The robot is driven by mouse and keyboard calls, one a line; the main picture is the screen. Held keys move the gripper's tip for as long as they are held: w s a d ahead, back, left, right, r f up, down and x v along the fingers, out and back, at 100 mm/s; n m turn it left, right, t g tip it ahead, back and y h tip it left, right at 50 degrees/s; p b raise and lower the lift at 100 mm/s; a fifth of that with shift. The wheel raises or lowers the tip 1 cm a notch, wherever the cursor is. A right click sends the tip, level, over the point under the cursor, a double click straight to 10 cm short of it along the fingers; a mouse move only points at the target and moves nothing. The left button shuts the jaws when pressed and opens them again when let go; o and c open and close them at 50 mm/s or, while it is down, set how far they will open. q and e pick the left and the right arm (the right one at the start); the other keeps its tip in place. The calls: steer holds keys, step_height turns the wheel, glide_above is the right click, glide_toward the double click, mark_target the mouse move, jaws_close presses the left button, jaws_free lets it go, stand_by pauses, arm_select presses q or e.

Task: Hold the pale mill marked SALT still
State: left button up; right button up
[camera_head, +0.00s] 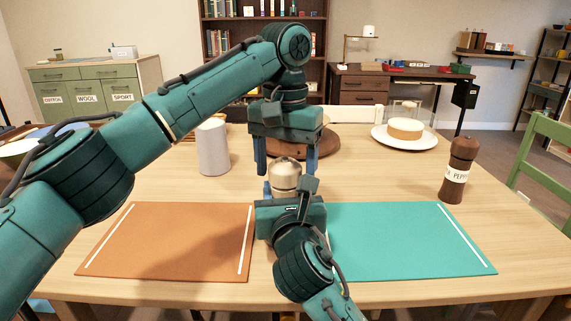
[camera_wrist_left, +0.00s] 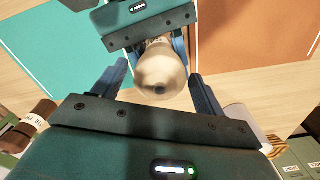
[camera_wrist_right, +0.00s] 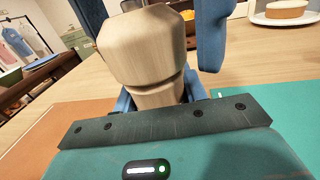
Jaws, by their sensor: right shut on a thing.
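In the right wrist view the mill's pale head (camera_wrist_right: 143,45) rises above the jaws. My left gripper (camera_head: 286,168) points down over the mill, its two blue fingers apart on either side of the head. In the left wrist view the round mill top (camera_wrist_left: 160,80) shows between these open fingers, with gaps on both sides.
An orange mat (camera_head: 170,240) lies at left, a teal mat (camera_head: 410,240) at right, both bare. A dark pepper mill (camera_head: 460,165) stands at right. A pale grey cylinder (camera_head: 213,148) stands behind the orange mat. A cake (camera_head: 405,128) on a white plate is at back right.

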arm_select(q)
steer(key=c, duration=1)
steer(key=shift+o, duration=0.2)
steer(key=shift+m, duration=0.4)
steer(key=m, duration=0.5)
steer(key=shift+m, duration=0.4)
steer(key=m, duration=0.5)
steer(key=shift+m, duration=0.3)
steer(key=shift+s, duration=0.1)
steer(key=o, duration=1)
